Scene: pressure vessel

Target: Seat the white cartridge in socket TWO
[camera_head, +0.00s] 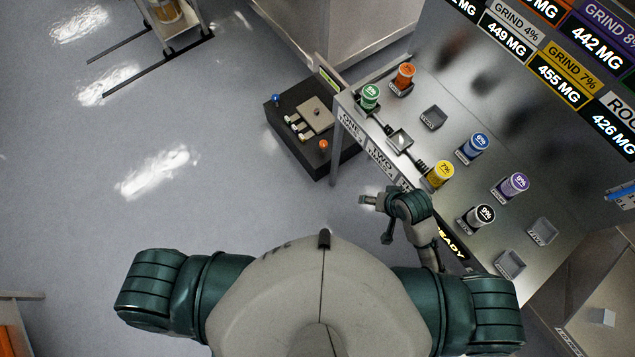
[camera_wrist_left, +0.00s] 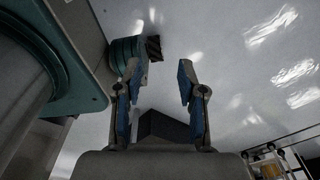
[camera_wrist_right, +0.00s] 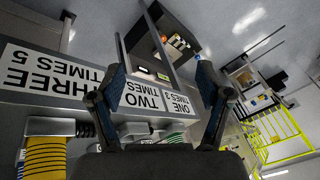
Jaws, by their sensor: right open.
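A white-topped cartridge marked 9% (camera_head: 482,213) stands upright at the near side of the bench. Socket TWO (camera_head: 400,140) is behind the TWO label (camera_head: 379,157) on the bench's left edge; it looks empty. The TWO label also shows upside down in the right wrist view (camera_wrist_right: 143,97). My right gripper (camera_head: 376,218) is open and empty, outside the bench's left edge, away from the white cartridge. Its spread fingers also show in the right wrist view (camera_wrist_right: 161,82). My left gripper (camera_wrist_left: 162,72) is open and empty over the floor, out of the head view.
A green cartridge (camera_head: 369,97) is at ONE and a yellow cartridge (camera_head: 440,174) at THREE, flanking socket TWO. Orange (camera_head: 404,77), blue (camera_head: 472,147) and purple (camera_head: 514,187) cartridges stand farther in. An empty holder (camera_head: 432,118) is between them. A dark box (camera_head: 310,130) stands beyond the bench's left edge.

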